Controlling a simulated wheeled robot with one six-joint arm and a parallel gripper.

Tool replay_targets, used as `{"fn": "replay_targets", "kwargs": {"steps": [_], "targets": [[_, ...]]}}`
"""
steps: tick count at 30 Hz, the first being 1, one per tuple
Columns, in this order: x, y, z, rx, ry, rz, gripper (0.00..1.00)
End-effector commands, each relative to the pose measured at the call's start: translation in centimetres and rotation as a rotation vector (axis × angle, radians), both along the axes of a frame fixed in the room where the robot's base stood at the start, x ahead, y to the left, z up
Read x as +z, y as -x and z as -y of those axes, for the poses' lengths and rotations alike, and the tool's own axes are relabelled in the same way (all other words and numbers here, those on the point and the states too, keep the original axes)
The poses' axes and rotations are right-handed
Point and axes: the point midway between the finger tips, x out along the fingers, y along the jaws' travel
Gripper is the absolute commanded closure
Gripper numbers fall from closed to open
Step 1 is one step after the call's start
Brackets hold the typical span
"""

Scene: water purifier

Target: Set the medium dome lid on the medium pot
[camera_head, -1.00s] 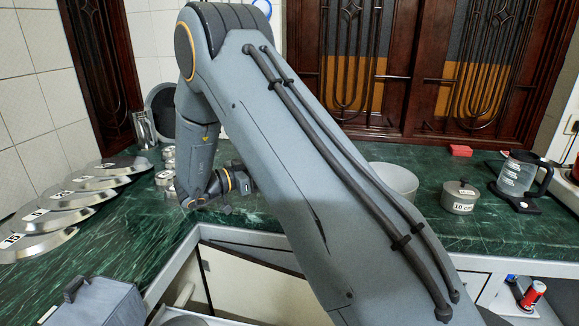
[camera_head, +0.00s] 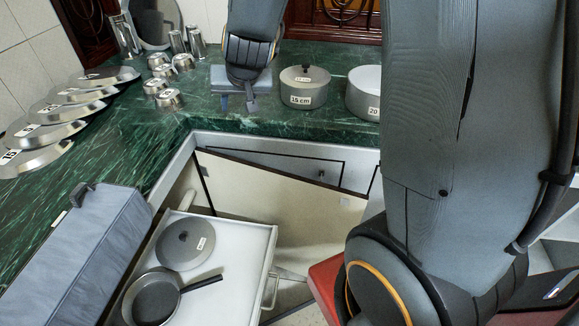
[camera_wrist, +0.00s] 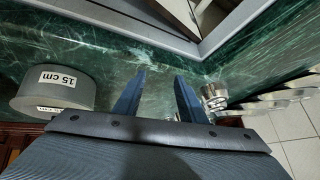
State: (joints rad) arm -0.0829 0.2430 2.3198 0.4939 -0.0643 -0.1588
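The medium pot (camera_head: 303,98), grey and labelled 15 cm, stands upright on the green counter. The medium dome lid (camera_head: 305,73), with a dark knob and its own label, sits on top of it and looks about level. In the wrist view the pot (camera_wrist: 80,92) is at the left, with a second label at its lower edge. My gripper (camera_head: 238,104) is left of the pot, low over the counter and apart from it. Its two fingers are spread with nothing between them; in the wrist view the gripper (camera_wrist: 158,98) shows the same gap.
A larger pot (camera_head: 364,90) labelled 20 stands to the right. Several small metal bowls (camera_head: 168,98) are left of my gripper. Several flat lids (camera_head: 75,110) lie at the left. Below, an open drawer (camera_head: 225,290) holds a frying pan (camera_head: 156,299) and a round lid (camera_head: 186,243).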

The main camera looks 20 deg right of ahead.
Motion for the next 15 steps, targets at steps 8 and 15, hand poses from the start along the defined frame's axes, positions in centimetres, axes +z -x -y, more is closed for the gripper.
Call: {"fn": "replay_targets", "kwargs": {"steps": [8,15], "targets": [[-2.5,19.2,2.0,0.213,0.053,-0.484,0.63],[-2.5,24.8,3.6,0.245,0.097,-0.630,0.63]]}}
